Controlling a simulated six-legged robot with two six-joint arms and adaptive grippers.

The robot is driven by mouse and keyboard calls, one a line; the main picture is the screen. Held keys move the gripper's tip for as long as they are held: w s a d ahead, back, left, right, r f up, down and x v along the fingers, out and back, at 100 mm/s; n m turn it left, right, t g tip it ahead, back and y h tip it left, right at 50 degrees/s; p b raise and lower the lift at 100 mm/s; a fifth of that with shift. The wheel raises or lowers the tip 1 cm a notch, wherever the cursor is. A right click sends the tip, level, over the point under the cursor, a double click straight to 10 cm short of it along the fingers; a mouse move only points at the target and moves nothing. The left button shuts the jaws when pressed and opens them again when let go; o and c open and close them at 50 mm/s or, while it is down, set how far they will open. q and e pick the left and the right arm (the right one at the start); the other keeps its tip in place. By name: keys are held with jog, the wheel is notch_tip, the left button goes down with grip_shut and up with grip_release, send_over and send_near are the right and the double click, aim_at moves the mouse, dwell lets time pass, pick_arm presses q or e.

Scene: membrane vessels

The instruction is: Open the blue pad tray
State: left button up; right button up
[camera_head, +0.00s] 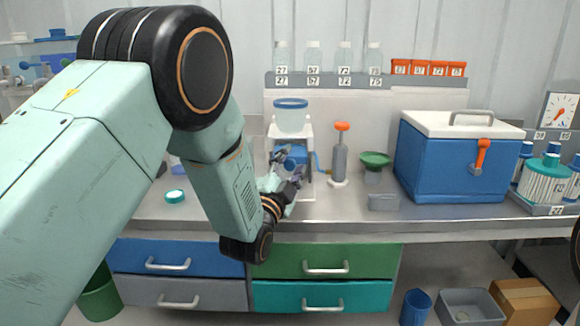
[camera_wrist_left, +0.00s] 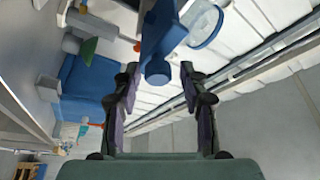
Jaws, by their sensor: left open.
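My left gripper (camera_head: 287,168) is open at the white stand (camera_head: 304,135) on the bench. A blue part (camera_head: 293,153) of that stand shows just behind its fingers. In the left wrist view a blue block with a round knob (camera_wrist_left: 158,72) shows between the open fingers; I cannot tell whether they touch it. Nothing that I see is labelled as the pad tray. A blue drawer (camera_head: 205,253) with a grey handle is shut under the bench at the left. My right gripper is not in view.
A clear vessel with a blue rim (camera_head: 291,116) sits on the stand. A grey pump with an orange handle (camera_head: 340,152), a green bowl (camera_head: 375,160) and a blue cooler (camera_head: 450,160) stand to the right. A teal lid (camera_head: 175,196) lies on the left of the bench.

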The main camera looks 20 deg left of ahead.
pick_arm(q)
jog(key=shift+o, duration=0.2)
jog(key=shift+a+f, duration=0.1)
jog(key=shift+f, duration=0.1)
jog(key=shift+s+f, duration=0.1)
jog(key=shift+s, duration=0.15)
jog(key=v, duration=1.1)
jog(key=shift+s, duration=0.3)
